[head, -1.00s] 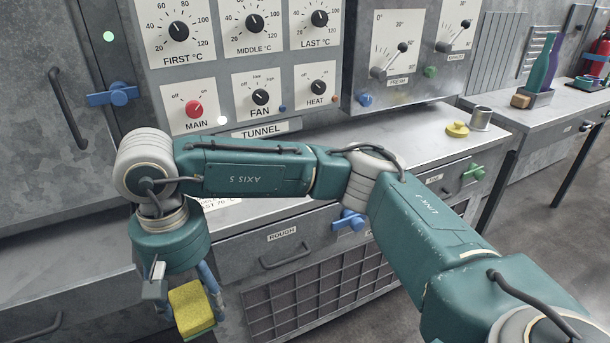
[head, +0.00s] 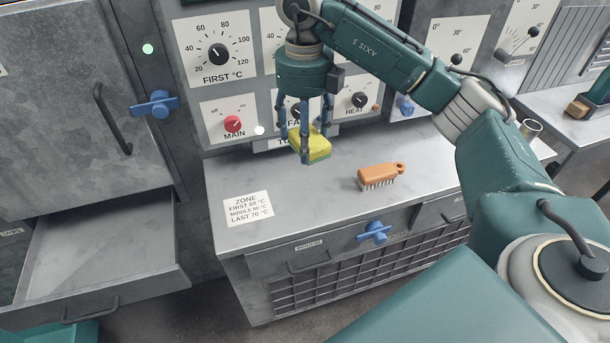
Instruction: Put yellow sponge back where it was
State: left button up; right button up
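The yellow sponge (head: 315,147) has a green-tinted face. It is held in the fingers of my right gripper (head: 309,143), whose arm comes in from the right. The gripper points down and holds the sponge in front of the control panel (head: 210,100), over the back part of the metal counter (head: 300,200). The sponge looks raised above the counter top, but the exact gap is hard to tell. The fingers hide part of the sponge. My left gripper is not in view.
An orange-handled brush (head: 380,175) lies on the counter, right of the sponge. A zone-temperature label (head: 247,208) is at the counter's left. An open drawer (head: 100,245) juts out at lower left.

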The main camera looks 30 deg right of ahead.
jog(key=shift+w+d+r+m, duration=0.25)
jog(key=shift+d+r+m, duration=0.35)
jog(key=shift+m, duration=0.2)
jog(key=shift+w+d+m, duration=0.1)
jog(key=shift+d+m, duration=0.05)
jog(key=shift+m, duration=0.15)
notch_tip(320, 180, down, 14)
jog(key=shift+f, duration=0.2)
notch_tip(320, 180, down, 5)
jog(key=shift+f+p, duration=0.1)
jog(key=shift+p, duration=0.3)
jog(key=shift+f, duration=0.1)
